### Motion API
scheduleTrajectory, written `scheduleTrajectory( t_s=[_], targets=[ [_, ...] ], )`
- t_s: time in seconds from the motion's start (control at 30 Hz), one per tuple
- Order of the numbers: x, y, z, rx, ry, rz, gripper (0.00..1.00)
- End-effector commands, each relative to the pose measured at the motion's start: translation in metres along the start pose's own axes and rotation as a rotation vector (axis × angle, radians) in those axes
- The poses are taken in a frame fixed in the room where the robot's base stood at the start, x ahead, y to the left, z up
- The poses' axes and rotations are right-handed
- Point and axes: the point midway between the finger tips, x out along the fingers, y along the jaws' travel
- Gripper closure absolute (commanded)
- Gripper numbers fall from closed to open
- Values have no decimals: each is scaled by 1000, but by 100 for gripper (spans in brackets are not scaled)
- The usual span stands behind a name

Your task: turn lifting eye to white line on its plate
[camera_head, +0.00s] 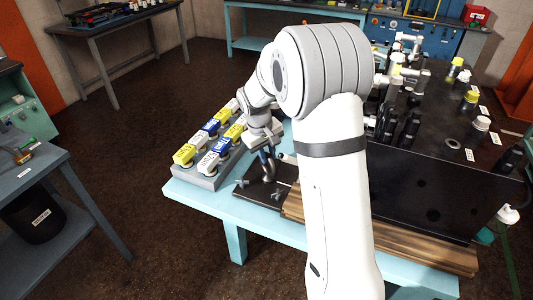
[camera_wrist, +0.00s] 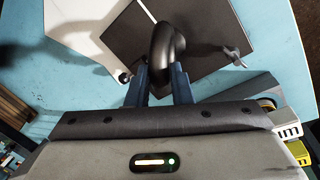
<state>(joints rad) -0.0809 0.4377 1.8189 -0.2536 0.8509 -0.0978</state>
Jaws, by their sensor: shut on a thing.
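The lifting eye is a thick dark ring (camera_wrist: 167,45) standing up from its plate in the wrist view; it also shows in the head view (camera_head: 269,172). Its plate (camera_wrist: 205,62) is dark and flat, and lies on the light blue table. My gripper (camera_wrist: 162,78) has its two blue fingers on either side of the ring's near part, shut on it. In the head view my gripper (camera_head: 266,153) points down at the eye from above. The ring's base is partly hidden by the fingers.
A grey rack (camera_head: 206,178) with yellow, white and blue blocks stands close to the left of my gripper. Small clamps (camera_wrist: 234,56) sit at the plate's edges. A pale panel (camera_wrist: 85,38) lies beside the plate. A large black panel (camera_head: 425,195) stands at the right.

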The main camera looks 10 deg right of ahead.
Motion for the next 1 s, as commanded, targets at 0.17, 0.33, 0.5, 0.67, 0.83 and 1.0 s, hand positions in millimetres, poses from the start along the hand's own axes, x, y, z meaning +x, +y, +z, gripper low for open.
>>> scheduleTrajectory(
  t_s=[0.17,0.33,0.5,0.67,0.83,1.0],
  targets=[
    [0,1,0,-53,15,1,100],
    [0,1,1,-155,35,1,100],
    [0,2,1,-281,60,1,100],
    [0,3,2,-393,83,3,100],
    [0,4,2,-489,100,2,100],
    [0,4,2,-553,113,3,100]
  ],
)
